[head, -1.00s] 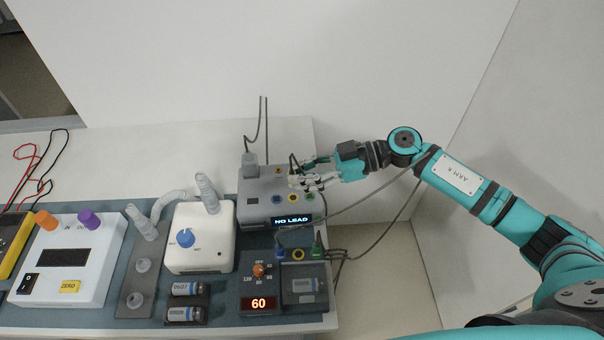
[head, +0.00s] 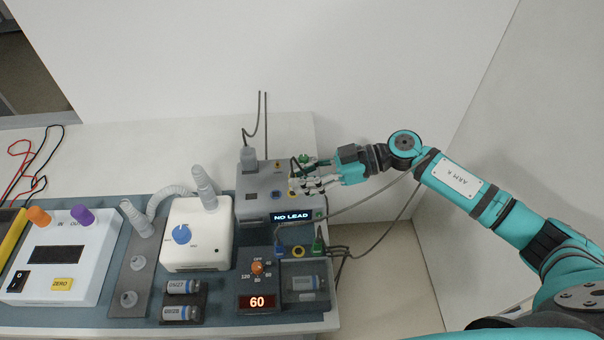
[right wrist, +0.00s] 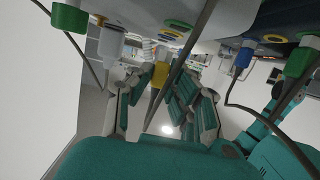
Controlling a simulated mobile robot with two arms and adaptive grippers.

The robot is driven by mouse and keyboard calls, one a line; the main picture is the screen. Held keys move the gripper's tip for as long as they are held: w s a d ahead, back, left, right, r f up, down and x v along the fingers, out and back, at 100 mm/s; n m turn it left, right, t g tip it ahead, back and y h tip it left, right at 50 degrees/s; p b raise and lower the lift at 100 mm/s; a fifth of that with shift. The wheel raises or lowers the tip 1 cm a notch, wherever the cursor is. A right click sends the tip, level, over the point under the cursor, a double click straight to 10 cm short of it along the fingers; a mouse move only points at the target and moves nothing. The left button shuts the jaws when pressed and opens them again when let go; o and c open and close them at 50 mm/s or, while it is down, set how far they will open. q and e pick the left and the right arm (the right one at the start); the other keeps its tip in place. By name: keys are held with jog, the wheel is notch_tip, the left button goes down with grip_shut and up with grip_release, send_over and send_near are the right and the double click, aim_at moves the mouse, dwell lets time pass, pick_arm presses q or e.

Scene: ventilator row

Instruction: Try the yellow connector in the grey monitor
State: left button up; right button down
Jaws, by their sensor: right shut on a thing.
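The grey monitor (head: 262,204) stands at the right of the bench, its display reading NO LEAD. A blue socket (head: 276,195) shows on its top; my right gripper (head: 297,185) covers the sockets beside it. That gripper is shut on the yellow connector, which shows between the fingers in the right wrist view (right wrist: 159,76). There the connector points up toward a yellow-ringed socket (right wrist: 170,33) and looks apart from it, though the exact gap is hard to judge. My left gripper is not in view.
In front of the monitor is a dark box showing 60 (head: 258,303). Beside it, blue and green (head: 318,245) connectors flank a yellow-ringed socket (head: 298,252). Cables loop off the bench's right edge.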

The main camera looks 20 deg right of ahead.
jog(key=shift+f+b, duration=0.35)
jog(key=shift+f, duration=0.65)
dwell(1.2)
